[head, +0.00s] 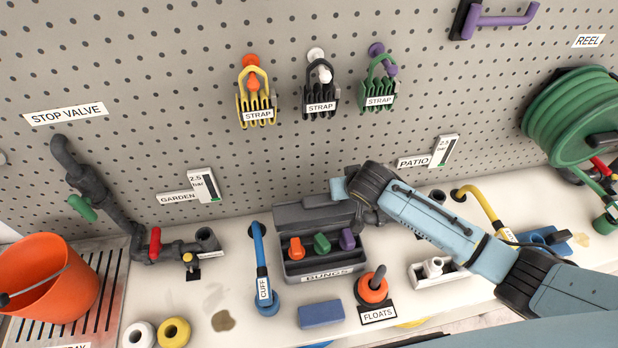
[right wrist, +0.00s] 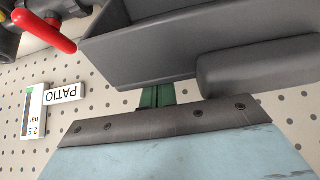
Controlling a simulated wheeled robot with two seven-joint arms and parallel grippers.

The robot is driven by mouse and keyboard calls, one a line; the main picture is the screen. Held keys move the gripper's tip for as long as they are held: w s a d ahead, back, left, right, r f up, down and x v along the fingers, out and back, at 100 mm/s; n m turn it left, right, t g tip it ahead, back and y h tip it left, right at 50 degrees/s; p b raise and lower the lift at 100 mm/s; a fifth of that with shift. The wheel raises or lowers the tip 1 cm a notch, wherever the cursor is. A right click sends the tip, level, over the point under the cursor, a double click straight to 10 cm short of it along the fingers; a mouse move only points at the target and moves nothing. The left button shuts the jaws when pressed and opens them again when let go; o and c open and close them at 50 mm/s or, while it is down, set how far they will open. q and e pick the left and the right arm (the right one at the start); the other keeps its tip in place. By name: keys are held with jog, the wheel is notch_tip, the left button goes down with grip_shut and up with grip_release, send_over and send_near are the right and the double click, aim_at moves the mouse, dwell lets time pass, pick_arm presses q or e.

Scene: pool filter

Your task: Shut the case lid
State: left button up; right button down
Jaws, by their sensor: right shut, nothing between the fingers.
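The grey case (head: 325,267), labelled BUNGS, sits on the white counter below the pegboard. Its lid (head: 300,215) is open, tilted up at the back. Orange (head: 296,248), green (head: 321,242) and purple (head: 347,238) bungs stand inside. My right arm reaches in from the right, with its gripper (head: 368,218) by the lid's right end; the arm partly hides that end. In the right wrist view the shut, empty fingers (right wrist: 157,97) are close to a large grey panel (right wrist: 160,50), seemingly the lid. I cannot tell whether they touch. My left gripper is not in view.
A blue cuff pipe (head: 260,262) stands left of the case. A blue block (head: 321,313) and an orange float (head: 372,289) lie in front. A white fitting tray (head: 437,271) is to the right. The PATIO gauge (head: 444,151) is on the pegboard behind.

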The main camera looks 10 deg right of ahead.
aim_at(354, 211)
jog(key=shift+s, duration=0.5)
jog(key=shift+s+f+p, duration=0.25)
jog(key=shift+s+f, duration=0.3)
jog(key=shift+s, duration=0.3)
jog(key=shift+s+f+p, duration=0.3)
jog(key=shift+s+f, duration=0.2)
jog(key=shift+s, duration=0.3)
jog(key=shift+s+f+p, duration=0.25)
jog(key=shift+s+f, duration=0.3)
jog(key=shift+s, duration=0.3)
jog(key=shift+w+r, duration=0.1)
jog(key=shift+r, duration=0.1)
jog(key=shift+r+p, duration=0.2)
jog(key=shift+p, duration=0.15)
notch_tip(354, 211, up, 6)
jog(key=p, duration=0.6)
jog(key=shift+f, duration=0.2)
jog(key=shift+f, duration=0.1)
